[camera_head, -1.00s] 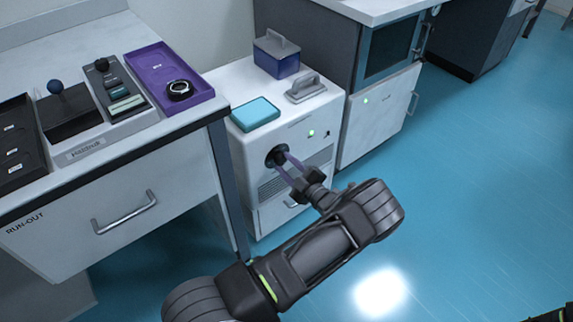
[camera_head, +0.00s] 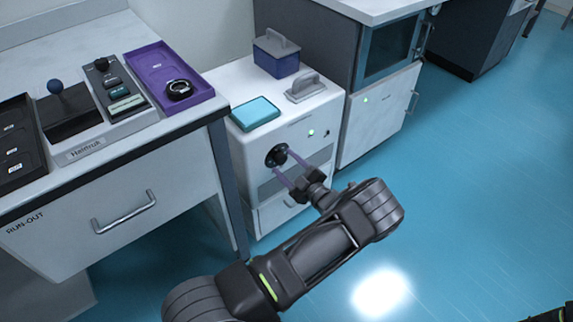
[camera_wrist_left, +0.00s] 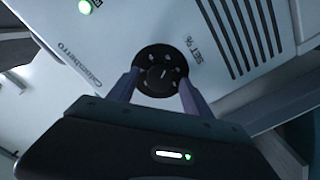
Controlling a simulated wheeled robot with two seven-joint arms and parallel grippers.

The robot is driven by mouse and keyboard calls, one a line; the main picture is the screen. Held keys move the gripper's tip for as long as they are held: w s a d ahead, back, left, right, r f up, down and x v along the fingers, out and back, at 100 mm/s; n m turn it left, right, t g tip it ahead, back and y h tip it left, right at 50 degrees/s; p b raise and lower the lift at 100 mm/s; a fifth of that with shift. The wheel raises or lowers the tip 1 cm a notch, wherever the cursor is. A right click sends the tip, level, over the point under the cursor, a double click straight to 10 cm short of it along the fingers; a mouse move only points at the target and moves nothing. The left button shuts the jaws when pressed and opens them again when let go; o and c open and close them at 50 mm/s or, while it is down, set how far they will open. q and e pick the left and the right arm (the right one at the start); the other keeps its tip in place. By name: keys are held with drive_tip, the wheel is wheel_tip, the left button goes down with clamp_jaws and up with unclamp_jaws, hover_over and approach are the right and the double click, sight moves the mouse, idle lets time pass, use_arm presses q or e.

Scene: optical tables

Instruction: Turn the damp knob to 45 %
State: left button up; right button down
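The damp knob (camera_head: 270,157) is a round black dial on the front of a small white cabinet. In the left wrist view the knob (camera_wrist_left: 160,70) shows small pale marks and a short pale line near its middle, with "SET %" printed beside it. The exact setting is too small to read. My left gripper (camera_head: 281,162) is open, its two purple-grey fingers spread at the knob. In the left wrist view the fingertips of the left gripper (camera_wrist_left: 158,84) lie on either side of the knob's lower part; I cannot tell whether they touch it. My right gripper is not in view.
The white cabinet (camera_head: 240,155) has a green light (camera_head: 311,133) and vent slots. A teal box (camera_head: 255,113), a grey-handled block (camera_head: 306,88) and a blue box (camera_head: 276,56) stand on top. A table (camera_head: 120,165) with trays is at left.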

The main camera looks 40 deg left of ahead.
use_arm(q)
drive_tip(key=shift+d, duration=0.1)
drive_tip(key=p+v, duration=0.1)
drive_tip(key=v, duration=0.6)
drive_tip(key=shift+d, duration=0.3)
drive_tip(key=shift+s, duration=0.15)
